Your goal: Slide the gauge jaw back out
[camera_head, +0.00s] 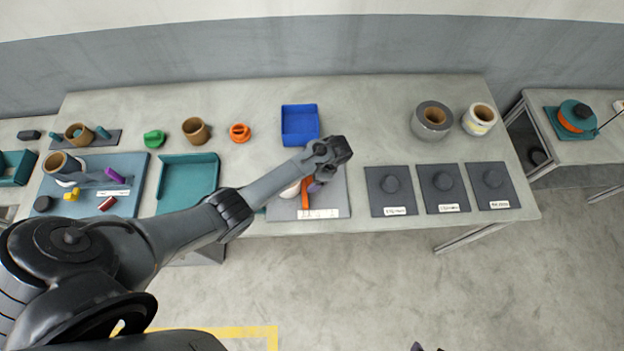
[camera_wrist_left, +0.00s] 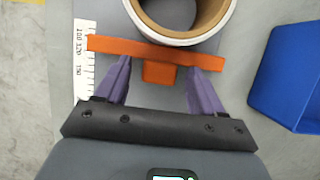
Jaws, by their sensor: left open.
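The gauge jaw is an orange bar (camera_wrist_left: 150,50) with a short orange tab, lying across the board beside a white scale strip (camera_wrist_left: 86,60) in the left wrist view. It also shows as a small orange piece (camera_head: 306,194) in the head view. A reel with a brown core and white rim (camera_wrist_left: 182,36) sits against or very near the jaw's far side. My left gripper (camera_wrist_left: 160,72) is open, its purple fingers on either side of the tab with gaps. The left arm hides much of the gauge board (camera_head: 338,198) in the head view.
A blue tray (camera_head: 300,126) stands behind the gauge board. A teal tray (camera_head: 187,180) is to its left. Three dark pads with knobs (camera_head: 438,186) are to the right. Two reels (camera_head: 433,121) stand at the back right. Bare table lies between the blue tray and reels.

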